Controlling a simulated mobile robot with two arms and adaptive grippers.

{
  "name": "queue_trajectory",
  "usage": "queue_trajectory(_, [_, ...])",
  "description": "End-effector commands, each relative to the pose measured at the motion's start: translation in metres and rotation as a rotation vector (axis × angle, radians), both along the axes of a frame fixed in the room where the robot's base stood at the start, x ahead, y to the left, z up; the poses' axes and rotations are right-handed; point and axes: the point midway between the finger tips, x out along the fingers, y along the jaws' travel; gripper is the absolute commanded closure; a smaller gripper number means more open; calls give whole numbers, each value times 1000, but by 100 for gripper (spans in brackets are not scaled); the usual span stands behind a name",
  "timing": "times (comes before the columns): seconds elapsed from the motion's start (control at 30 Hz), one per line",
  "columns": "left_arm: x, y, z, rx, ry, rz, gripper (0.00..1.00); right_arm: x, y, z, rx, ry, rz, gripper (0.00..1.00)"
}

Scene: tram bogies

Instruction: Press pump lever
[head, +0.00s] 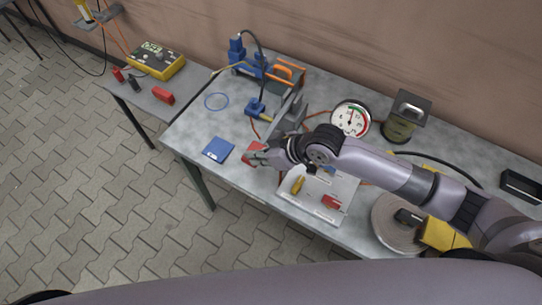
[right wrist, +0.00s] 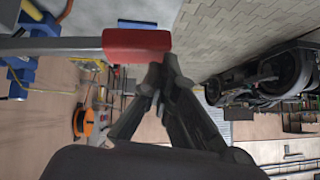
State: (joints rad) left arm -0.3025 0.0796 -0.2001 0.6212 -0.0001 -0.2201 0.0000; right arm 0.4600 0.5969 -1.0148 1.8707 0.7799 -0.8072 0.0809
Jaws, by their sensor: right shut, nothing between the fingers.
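The pump lever shows in the right wrist view as a grey bar with a red grip (right wrist: 136,44) on its end. My right gripper is shut and empty. In the right wrist view its fingertips (right wrist: 160,72) are close to the right end of the red grip; I cannot tell whether they touch. My arm hides part of the area around the lever in the head view. My left gripper is not in view.
The grey bench (head: 196,127) holds a blue hydraulic unit (head: 238,50), a dial gauge (head: 350,118), a dark green canister (head: 404,120), a blue booklet (head: 218,149) and a white board (head: 345,190) with small tools. A side table with a yellow device (head: 157,60) stands at left. Paved floor is free in front.

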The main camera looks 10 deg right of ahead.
Motion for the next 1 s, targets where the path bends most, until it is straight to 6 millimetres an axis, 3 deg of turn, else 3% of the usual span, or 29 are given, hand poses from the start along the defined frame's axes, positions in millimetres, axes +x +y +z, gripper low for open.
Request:
queue_trajectory(0.2, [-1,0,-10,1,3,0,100,-27,-21,24,-3,1,0,100])
queue_trajectory(0.43, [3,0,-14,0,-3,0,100,-44,-34,45,-2,1,0,100])
queue_trajectory(1.0, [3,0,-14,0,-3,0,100,-49,-36,52,-1,1,0,100])
